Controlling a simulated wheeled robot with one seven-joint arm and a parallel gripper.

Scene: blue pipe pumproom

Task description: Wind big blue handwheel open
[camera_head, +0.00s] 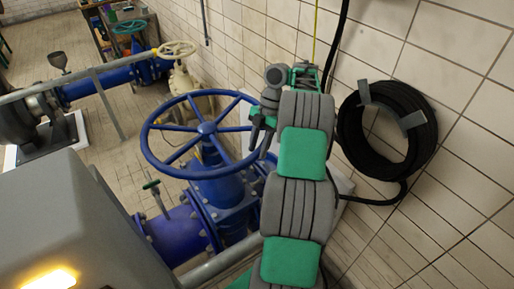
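The big blue handwheel (146,147) has a spoked rim and sits roughly level on top of a blue valve (225,190) in the middle of the view. My arm rises from the bottom centre on the wheel's right and bends over at its top. My gripper (262,130) is small in this view, pointing down at the right side of the wheel's rim. It overlaps the rim in the picture; I cannot tell whether it touches it. The fingers are too small and partly hidden to show whether they are open or shut. The right edge of the rim is partly hidden by my arm.
A cream valve with a smaller handwheel (178,48) stands behind. A black coiled hose (352,130) hangs on the tiled wall (470,150) close to my arm's right.

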